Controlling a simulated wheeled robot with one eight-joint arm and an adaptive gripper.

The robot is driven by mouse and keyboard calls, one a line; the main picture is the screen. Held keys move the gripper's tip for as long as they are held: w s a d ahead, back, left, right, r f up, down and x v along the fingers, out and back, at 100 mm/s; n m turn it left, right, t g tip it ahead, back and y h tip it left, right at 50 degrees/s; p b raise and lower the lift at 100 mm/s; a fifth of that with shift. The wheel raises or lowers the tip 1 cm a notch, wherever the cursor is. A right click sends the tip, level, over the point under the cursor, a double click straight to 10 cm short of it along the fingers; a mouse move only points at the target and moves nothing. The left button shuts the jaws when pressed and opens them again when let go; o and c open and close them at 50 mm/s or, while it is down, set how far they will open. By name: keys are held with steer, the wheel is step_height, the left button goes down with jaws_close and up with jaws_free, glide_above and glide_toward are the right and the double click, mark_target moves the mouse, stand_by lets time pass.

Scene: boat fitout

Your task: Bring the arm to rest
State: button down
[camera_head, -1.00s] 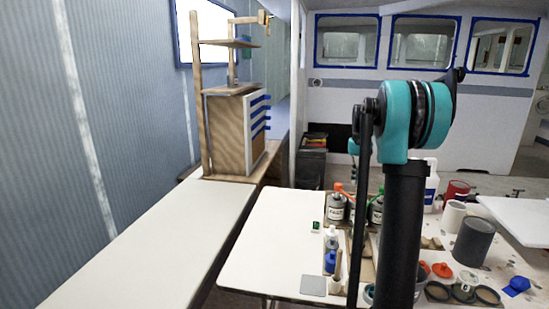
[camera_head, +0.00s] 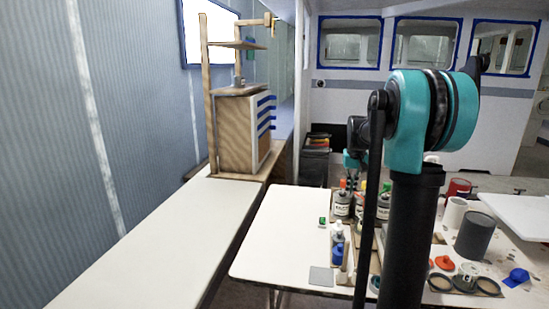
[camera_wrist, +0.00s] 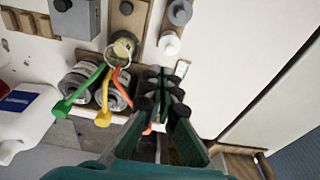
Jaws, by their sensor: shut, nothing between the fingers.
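My gripper (camera_wrist: 163,84) shows in the wrist view, shut and empty, its dark fingers close together above the table. A row of cans and colored-handled tools lies just left of it in that view. Whether the fingers touch anything there cannot be told. In the head view my arm stands upright at the right of centre, a black link topped by a large teal joint. The gripper is not clearly visible there; the arm hides much of the table behind it.
The white work table (camera_head: 285,235) carries cans, bottles and a dark grey cylinder (camera_head: 475,237). A long white bench (camera_head: 140,245) at left is bare, with a wooden shelf cabinet (camera_head: 236,130) at its far end. In the wrist view, a white jug (camera_wrist: 28,112) stands left.

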steer(key=s+a+f+t, duration=0.1)
steer(key=s+a+f, duration=0.2)
steer(key=s, duration=0.7)
steer(key=s+a+f+n, duration=0.1)
steer(key=s+a+f, duration=0.2)
steer(key=s+f, duration=0.5)
steer(key=s+a+f+t, duration=0.1)
steer(key=s+a+f, duration=0.2)
steer(key=s, duration=1)
step_height(320, 180, down, 3)
steer(key=shift+s+a+r+n+t, duration=0.15)
steer(key=shift+s+a+n+t, duration=0.15)
steer(key=shift+s+n, duration=0.1)
